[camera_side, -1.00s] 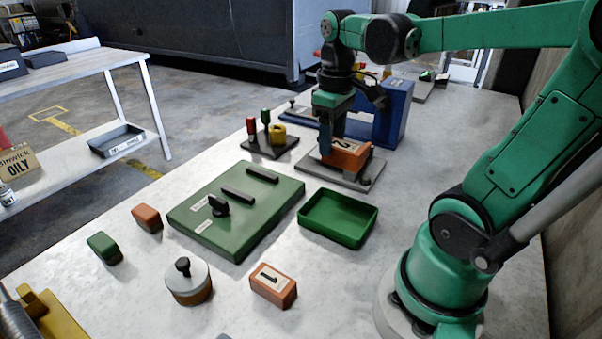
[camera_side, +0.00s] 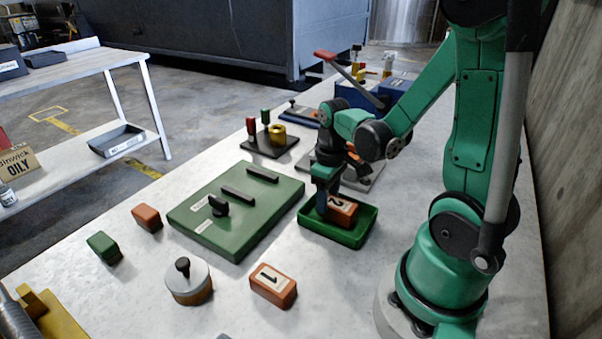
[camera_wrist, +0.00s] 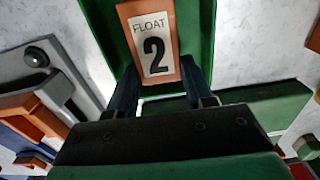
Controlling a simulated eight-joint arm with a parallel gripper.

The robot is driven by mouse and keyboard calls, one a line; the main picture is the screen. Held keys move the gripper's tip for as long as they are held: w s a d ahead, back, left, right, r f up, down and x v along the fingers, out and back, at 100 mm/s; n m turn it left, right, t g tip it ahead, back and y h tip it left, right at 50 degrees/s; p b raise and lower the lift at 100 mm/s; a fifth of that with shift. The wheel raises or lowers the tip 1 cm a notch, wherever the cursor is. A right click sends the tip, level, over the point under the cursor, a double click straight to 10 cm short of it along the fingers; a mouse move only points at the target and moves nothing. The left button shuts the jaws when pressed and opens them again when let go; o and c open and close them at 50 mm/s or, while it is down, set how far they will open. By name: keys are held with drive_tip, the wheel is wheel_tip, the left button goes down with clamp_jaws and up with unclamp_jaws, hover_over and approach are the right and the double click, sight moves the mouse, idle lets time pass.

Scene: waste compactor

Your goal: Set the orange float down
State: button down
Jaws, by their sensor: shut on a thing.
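The orange float (camera_side: 341,211) has a white label with a black 2. My gripper (camera_side: 328,200) is shut on it, over the green tray (camera_side: 322,232). In the wrist view the float (camera_wrist: 134,12) reads "FLOAT 2" and lies between my gripper's two dark fingers (camera_wrist: 160,85). The tray's green floor and wall (camera_wrist: 205,30) show around it. The float appears within the tray's rim; I cannot tell whether it touches the tray floor.
A green panel with black handles (camera_side: 272,205) lies left of the tray. An orange block labelled 1 (camera_side: 273,285) and a round lidded pot (camera_side: 189,283) stand in front. A grey fixture (camera_side: 362,181) is behind the tray.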

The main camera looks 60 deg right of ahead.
drive_tip(key=shift+f, duration=0.3)
drive_tip(key=shift+c, duration=1.7)
unclamp_jaws()
wheel_tip(320, 180, up, 12)
drive_tip(key=w+a+t, duration=0.4)
drive_tip(key=a+t, duration=0.3)
drive_tip(key=a, duration=0.4)
drive_tip(key=shift+a+f, duration=0.25)
drive_tip(key=shift+f, duration=0.1)
drive_tip(key=shift+w, duration=0.1)
